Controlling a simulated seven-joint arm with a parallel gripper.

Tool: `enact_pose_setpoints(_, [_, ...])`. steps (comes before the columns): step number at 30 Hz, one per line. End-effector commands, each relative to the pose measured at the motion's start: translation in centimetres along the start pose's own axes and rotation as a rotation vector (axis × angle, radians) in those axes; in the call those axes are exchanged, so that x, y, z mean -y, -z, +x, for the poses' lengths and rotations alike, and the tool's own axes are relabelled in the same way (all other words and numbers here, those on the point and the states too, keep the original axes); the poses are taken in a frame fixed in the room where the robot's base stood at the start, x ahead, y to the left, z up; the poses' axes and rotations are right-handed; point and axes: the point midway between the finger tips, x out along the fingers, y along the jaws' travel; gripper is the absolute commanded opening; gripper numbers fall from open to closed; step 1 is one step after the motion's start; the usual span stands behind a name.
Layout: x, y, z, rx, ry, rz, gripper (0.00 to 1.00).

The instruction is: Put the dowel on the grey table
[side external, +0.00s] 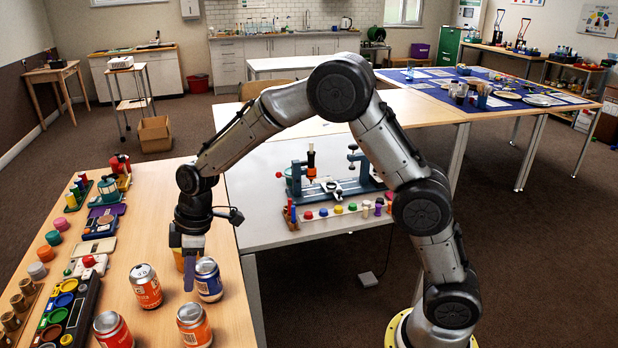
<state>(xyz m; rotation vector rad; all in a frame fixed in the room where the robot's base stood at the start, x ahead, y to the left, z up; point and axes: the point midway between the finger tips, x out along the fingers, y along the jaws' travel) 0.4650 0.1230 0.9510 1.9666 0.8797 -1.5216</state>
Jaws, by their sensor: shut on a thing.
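My gripper (188,266) points down over the wooden table at the left, among the drink cans. It is shut on a small yellow-tan piece (179,262), which shows partly behind the fingers. It may be the dowel, but too much is hidden to be sure of its shape. I cannot tell whether its lower end touches the wooden table. The grey table (265,228) stands to the right of my gripper, against the wooden table, with bare surface at its near left part.
A blue can (209,281) stands close to the right of my fingers. Orange cans (146,287) stand nearby. Several jars, trays and a black tray of coloured cups (68,315) line the left side. A blue clamp rig (340,185) and a row of coloured knobs occupy the grey table.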

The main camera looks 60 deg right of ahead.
Motion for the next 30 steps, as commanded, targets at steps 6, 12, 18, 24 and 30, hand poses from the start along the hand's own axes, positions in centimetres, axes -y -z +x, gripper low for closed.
enact_pose_setpoints(6, [-8.2, -7.5, -2.0, 0.003, -0.073, 0.281, 0.00])
enact_pose_setpoints(12, [-13.7, -15.4, -4.0, 0.006, -0.138, 0.531, 0.00])
enact_pose_setpoints(18, [-17.4, -24.3, -6.4, 0.006, -0.204, 0.783, 0.00])
enact_pose_setpoints(24, [-19.0, -33.7, -8.8, 0.007, -0.269, 1.040, 0.00])
enact_pose_setpoints(30, [-18.7, -42.1, -10.9, 0.006, -0.328, 1.265, 0.00])
